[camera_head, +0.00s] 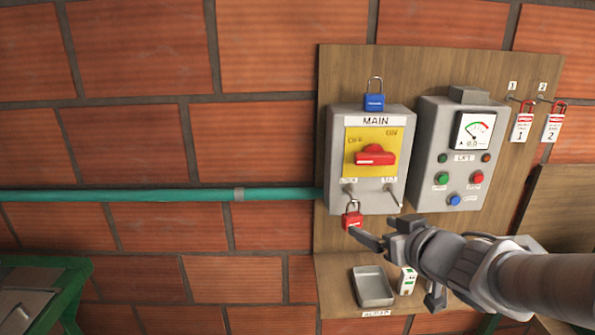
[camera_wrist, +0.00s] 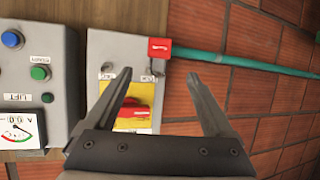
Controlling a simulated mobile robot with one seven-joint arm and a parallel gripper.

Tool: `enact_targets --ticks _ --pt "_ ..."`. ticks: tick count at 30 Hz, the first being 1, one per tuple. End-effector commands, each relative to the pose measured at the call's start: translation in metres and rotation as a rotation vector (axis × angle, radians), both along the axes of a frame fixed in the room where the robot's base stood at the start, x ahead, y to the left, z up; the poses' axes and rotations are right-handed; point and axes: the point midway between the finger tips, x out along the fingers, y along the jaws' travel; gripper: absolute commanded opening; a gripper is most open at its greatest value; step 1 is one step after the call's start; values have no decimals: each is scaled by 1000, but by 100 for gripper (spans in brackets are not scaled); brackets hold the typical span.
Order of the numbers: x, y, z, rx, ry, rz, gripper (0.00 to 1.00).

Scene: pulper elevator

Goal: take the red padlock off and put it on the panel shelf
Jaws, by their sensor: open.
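The red padlock (camera_head: 352,219) hangs by its shackle at the lower left of the grey MAIN switch box (camera_head: 337,130). In the wrist view the padlock (camera_wrist: 160,48) shows between the two fingertips, somewhat beyond them. My gripper (camera_wrist: 163,78) is open and empty. In the head view, my gripper (camera_head: 366,238) reaches in from the lower right, with a finger just below and right of the padlock. I cannot tell whether it touches. The wooden panel shelf (camera_head: 333,279) is below, partly hidden by my arm.
A grey metal tray (camera_head: 373,288) and a small white-green box (camera_head: 406,281) stand on the shelf. A blue padlock (camera_head: 374,101) sits atop the MAIN box. The lift control box (camera_head: 431,150) is to the right. Tags with red padlocks (camera_head: 521,126) hang at far right.

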Motion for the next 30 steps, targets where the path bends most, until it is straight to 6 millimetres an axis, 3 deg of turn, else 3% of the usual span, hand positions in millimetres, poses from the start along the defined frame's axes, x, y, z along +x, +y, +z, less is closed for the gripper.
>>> enact_targets --ticks 9,19,30 --pt "38 9 -19 -2 1 -1 88" --pt "57 14 -26 -1 0 -3 88" --pt "94 23 -43 -1 0 -2 88"
